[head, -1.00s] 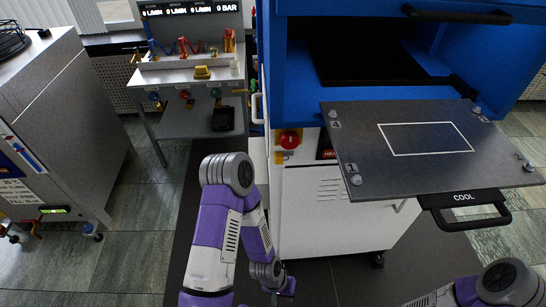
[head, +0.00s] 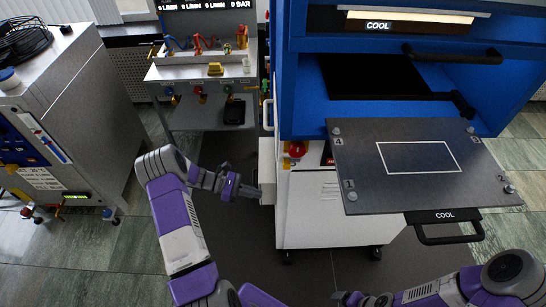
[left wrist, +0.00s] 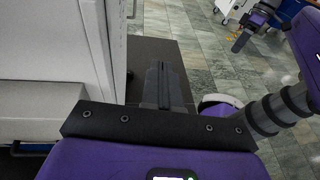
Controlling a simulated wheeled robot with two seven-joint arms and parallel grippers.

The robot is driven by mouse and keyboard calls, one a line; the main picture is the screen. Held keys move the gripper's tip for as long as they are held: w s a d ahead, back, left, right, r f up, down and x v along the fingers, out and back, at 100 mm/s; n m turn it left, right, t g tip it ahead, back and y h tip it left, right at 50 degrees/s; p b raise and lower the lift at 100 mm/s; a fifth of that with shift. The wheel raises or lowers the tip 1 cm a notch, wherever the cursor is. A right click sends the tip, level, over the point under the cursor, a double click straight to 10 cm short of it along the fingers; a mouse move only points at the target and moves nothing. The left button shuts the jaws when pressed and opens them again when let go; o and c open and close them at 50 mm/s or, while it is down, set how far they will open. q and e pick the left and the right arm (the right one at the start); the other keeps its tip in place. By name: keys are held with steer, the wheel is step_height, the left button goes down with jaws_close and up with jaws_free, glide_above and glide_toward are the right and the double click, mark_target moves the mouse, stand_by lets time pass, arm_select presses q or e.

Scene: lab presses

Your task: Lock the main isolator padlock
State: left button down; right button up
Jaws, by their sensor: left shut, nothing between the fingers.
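No padlock can be made out in either view. A red knob on a yellow plate (head: 297,149) is on the front of the blue and white press; I cannot tell whether it is the main isolator. My left gripper (head: 254,192) is shut and empty, pointing right at a pale box (head: 267,170) on the press's left side. Whether it touches the box is unclear. In the left wrist view its dark fingers (left wrist: 165,72) are together beside a white cabinet side (left wrist: 45,50). My right gripper (head: 345,298) is at the bottom edge; its fingers are unclear.
A grey plate (head: 370,190) juts from the press, above a black handle (head: 450,234). A bench (head: 190,72) with valves stands at the back left. A grey cabinet (head: 75,110) stands at the left. Dark matting (head: 240,245) lies clear before the press.

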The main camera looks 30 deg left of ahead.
arm_select(q)
steer(key=a+r+n+t+h+p, duration=0.1)
steer(key=a+r+t, duration=0.3)
steer(key=a+r, duration=0.4)
steer(key=shift+a+r+n, duration=0.25)
steer(key=shift+r+n, duration=0.05)
steer(key=shift+r, duration=0.6)
arm_select(e)
step_height(320, 180, up, 2)
steer(key=shift+r, duration=0.1)
arm_select(q)
steer(key=p+x, duration=0.1)
steer(key=x, duration=1.3)
steer(key=shift+d+p, duration=0.15)
steer(key=shift+p, duration=0.15)
arm_select(e)
steer(key=shift+r, duration=0.6)
